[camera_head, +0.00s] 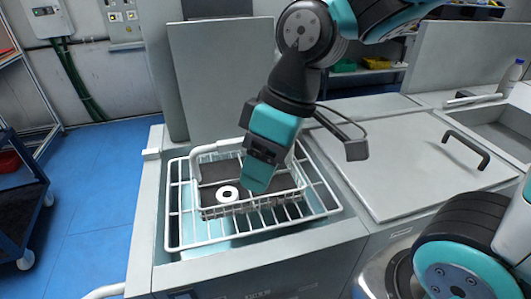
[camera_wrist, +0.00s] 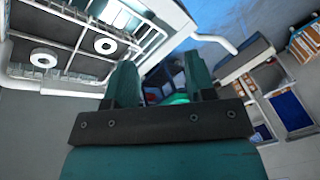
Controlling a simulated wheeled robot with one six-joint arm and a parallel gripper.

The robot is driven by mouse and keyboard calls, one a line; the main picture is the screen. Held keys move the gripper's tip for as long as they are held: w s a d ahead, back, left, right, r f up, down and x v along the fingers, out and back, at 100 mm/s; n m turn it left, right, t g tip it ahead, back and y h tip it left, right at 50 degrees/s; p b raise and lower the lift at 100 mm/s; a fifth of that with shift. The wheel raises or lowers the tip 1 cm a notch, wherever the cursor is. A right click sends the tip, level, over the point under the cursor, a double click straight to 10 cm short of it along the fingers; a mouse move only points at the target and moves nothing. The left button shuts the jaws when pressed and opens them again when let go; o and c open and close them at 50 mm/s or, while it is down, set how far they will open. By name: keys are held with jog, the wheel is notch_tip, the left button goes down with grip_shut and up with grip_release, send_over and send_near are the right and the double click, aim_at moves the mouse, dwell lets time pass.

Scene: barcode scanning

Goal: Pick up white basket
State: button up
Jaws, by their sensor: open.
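The white wire basket (camera_head: 216,147) sits in the sink-like opening of the grey counter, inside a larger white wire rack (camera_head: 172,215). It has a dark bottom and holds a white ring-shaped item (camera_head: 227,193). My gripper (camera_head: 258,178) points down over the basket's right part and hides some of it; I cannot tell whether it touches the wires. In the wrist view my gripper (camera_wrist: 160,78) has its two teal fingers apart with nothing seen between them. White wires and two white rings show at the upper left of that view.
A grey lid with a black handle (camera_head: 466,149) covers the counter to the right. An upright grey panel (camera_head: 215,75) stands behind the basket. A dark blue cart (camera_head: 25,215) stands at the left, with clear blue floor (camera_head: 95,200) beside it.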

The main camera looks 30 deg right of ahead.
jog(key=w+d+r+n+p, duration=0.3)
jog(key=w+d+p, duration=0.2)
jog(key=w, duration=0.4)
jog(key=w+d+r+n+p, duration=0.3)
jog(key=w+d+p, duration=0.15)
jog(key=w, duration=0.45)
jog(key=n+p, duration=0.1)
jog(key=p, duration=0.2)
send_over(240, 147)
jog(key=d, duration=0.3)
jog(key=shift+t, duration=0.4)
jog(key=f, duration=1.1)
jog(key=shift+a+f, duration=0.2)
jog(key=shift+f, duration=0.05)
jog(key=shift+p+x, duration=1.5)
jog(key=shift+x, duration=1.45)
jog(key=shift+w+a+r, duration=0.1)
jog(key=shift+w, duration=0.05)
grip_shut()
